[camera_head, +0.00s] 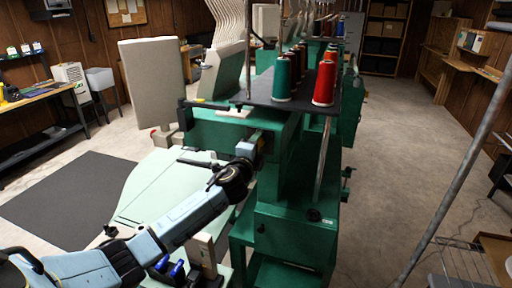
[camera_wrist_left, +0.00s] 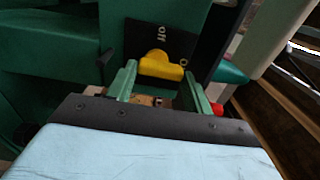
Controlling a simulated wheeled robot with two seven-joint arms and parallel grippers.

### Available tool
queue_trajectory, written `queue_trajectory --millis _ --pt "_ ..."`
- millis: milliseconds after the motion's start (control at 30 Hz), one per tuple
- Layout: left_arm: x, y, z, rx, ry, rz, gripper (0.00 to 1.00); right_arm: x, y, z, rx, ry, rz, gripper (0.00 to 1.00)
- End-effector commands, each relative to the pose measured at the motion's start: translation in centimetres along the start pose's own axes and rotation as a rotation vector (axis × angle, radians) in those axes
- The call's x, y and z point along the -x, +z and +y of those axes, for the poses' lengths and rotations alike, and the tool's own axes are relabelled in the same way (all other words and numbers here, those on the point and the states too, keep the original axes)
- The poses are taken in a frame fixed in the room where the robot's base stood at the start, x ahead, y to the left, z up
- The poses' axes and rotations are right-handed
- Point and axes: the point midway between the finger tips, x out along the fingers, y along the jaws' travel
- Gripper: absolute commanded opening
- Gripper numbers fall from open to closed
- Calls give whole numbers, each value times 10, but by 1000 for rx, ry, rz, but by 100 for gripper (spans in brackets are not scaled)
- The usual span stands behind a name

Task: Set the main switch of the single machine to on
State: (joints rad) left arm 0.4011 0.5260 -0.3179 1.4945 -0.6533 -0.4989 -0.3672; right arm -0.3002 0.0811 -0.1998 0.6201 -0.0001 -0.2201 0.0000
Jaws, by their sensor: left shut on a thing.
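The green machine (camera_head: 295,220) stands in the middle of the head view, with its pale green table at left. In the left wrist view, a yellow switch knob (camera_wrist_left: 162,66) sits on a black plate (camera_wrist_left: 176,38) on the machine. The plate reads "off" above the knob, and part of another label shows at its right. My left gripper (camera_head: 256,143) reaches the machine's side; its two green fingers (camera_wrist_left: 160,82) are shut on the knob. The exact setting of the knob is hard to tell. The switch is hidden in the head view. My right gripper is not in view.
Teal and red thread cones (camera_head: 323,83) stand on the dark shelf (camera_head: 302,103) above the switch side. A grey pole (camera_head: 455,175) slants at the right. A red button (camera_wrist_left: 217,109) shows beside the right finger.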

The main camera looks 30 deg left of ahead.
Motion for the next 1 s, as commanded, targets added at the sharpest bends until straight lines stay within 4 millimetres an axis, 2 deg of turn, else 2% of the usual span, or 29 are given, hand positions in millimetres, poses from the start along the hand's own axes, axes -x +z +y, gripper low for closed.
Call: queue_trajectory --millis 200,233,400,767,867,1000 --pt "0 0 0 -3 0 0 28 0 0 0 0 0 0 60" --pt "0 0 0 -3 0 0 52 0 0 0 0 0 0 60" --pt "0 0 0 -2 0 0 73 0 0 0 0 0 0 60" --pt "4 0 0 -1 0 0 73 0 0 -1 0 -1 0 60" --pt "12 0 1 -1 0 1 73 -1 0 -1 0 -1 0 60" --pt "34 -1 2 -2 1 3 73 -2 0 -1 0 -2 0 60"
